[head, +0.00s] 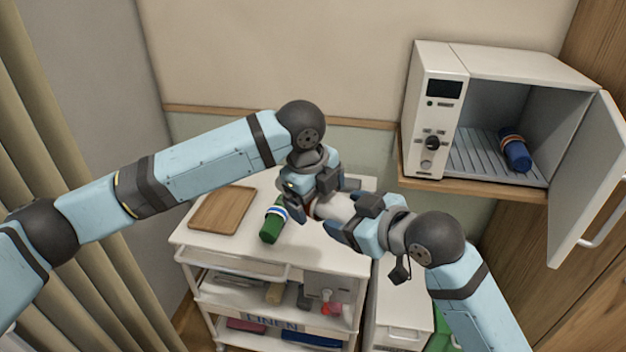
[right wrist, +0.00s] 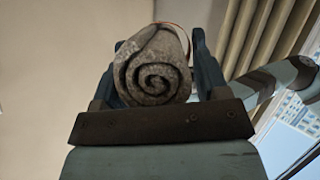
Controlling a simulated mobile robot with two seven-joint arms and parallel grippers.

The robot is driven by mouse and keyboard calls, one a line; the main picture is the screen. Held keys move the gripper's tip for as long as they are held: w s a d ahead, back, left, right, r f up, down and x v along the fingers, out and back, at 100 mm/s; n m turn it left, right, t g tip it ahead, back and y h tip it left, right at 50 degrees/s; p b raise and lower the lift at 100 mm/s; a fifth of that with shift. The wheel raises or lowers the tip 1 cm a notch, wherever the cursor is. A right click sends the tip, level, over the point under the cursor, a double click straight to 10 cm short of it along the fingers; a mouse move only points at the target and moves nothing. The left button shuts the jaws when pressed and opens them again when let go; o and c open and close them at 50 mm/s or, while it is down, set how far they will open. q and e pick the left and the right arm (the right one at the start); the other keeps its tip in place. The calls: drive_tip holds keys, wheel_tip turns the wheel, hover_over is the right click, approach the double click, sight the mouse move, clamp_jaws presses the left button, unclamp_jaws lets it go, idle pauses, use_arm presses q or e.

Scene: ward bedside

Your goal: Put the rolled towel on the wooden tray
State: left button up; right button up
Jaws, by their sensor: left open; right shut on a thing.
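A pale rolled towel (head: 335,207) with an orange band is held above the white trolley. My right gripper (head: 338,220) is shut on it. In the right wrist view, the towel's grey spiral end (right wrist: 155,75) shows between the two fingers. My left gripper (head: 305,208) is open and points down at the towel's left end. I cannot tell whether its fingers touch the towel. The wooden tray (head: 222,210) lies empty on the trolley top, left of both grippers.
A green roll (head: 270,230) with white and blue bands lies on the trolley top (head: 330,257), right of the tray. A blue roll (head: 515,152) lies in the open white cabinet (head: 480,65), whose door (head: 595,185) stands out at right. Lower trolley shelves hold several items.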

use_arm(q)
drive_tip(key=shift+w+f, duration=0.1)
drive_tip(key=shift+f, duration=0.25)
drive_tip(key=shift+c, duration=0.5)
drive_tip(key=c, duration=0.9)
drive_tip(key=shift+d, duration=0.1)
drive_tip(key=shift+c, duration=0.2)
use_arm(e)
drive_tip(key=o, duration=1)
drive_tip(key=shift+o, duration=0.2)
